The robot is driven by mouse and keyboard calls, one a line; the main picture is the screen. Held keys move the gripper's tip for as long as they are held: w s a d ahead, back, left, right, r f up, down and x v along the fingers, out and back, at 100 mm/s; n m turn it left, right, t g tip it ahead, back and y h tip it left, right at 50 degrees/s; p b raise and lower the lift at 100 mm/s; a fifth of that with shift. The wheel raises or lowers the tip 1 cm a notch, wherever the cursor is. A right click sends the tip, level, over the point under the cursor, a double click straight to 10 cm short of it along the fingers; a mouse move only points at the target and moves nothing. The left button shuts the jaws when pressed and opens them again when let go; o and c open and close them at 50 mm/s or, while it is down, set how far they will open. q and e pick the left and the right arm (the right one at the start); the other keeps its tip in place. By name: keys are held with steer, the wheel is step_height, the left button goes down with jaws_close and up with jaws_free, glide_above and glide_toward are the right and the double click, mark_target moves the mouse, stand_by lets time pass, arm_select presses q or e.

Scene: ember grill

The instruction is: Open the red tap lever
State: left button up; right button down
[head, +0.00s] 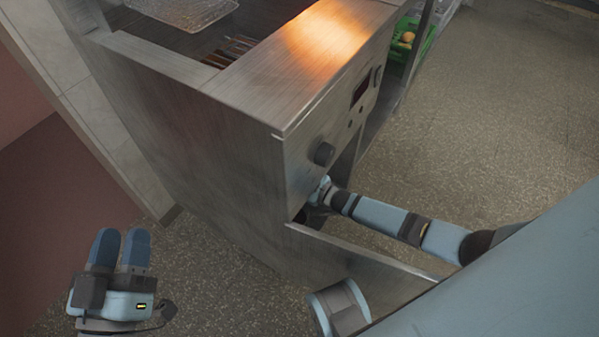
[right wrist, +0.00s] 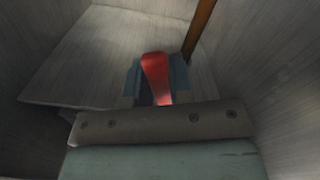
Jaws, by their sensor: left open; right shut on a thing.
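The red tap lever (right wrist: 155,76) shows in the right wrist view, inside a grey metal cabinet. My right gripper (right wrist: 158,85) is shut on the lever, with its blue fingers on either side of it. In the head view my right arm reaches into the opening below the grill's front panel, and the lever and right fingertips are hidden there. My left gripper (head: 119,247) is at the lower left of the head view, open and empty, above the floor and apart from the grill.
The steel grill (head: 215,150) fills the middle of the head view, with a dark knob (head: 324,153) on its front. An open cabinet door (head: 360,258) stands below my right arm. A green crate (head: 412,42) sits on a shelf behind. An orange-brown pipe (right wrist: 199,28) rises near the lever. The floor at right is clear.

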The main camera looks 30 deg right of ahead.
steer(key=shift+s+a+f+m, duration=0.1)
steer(key=shift+s+a+m, duration=0.15)
steer(key=shift+m, duration=0.25)
steer(key=shift+a+f+m, duration=0.1)
steer(key=shift+a+m, duration=0.1)
steer(key=shift+m, duration=0.2)
arm_select(q)
steer(key=shift+f, duration=0.15)
arm_select(e)
steer(key=shift+s, duration=0.1)
steer(key=c, duration=1)
jaws_free()
steer(key=shift+s, duration=0.1)
arm_select(q)
step_height(320, 180, down, 6)
steer(key=a+g+y+p, duration=0.2)
steer(key=g+p, duration=0.1)
arm_select(e)
steer(key=v, duration=1.3)
steer(key=shift+s+d, duration=0.2)
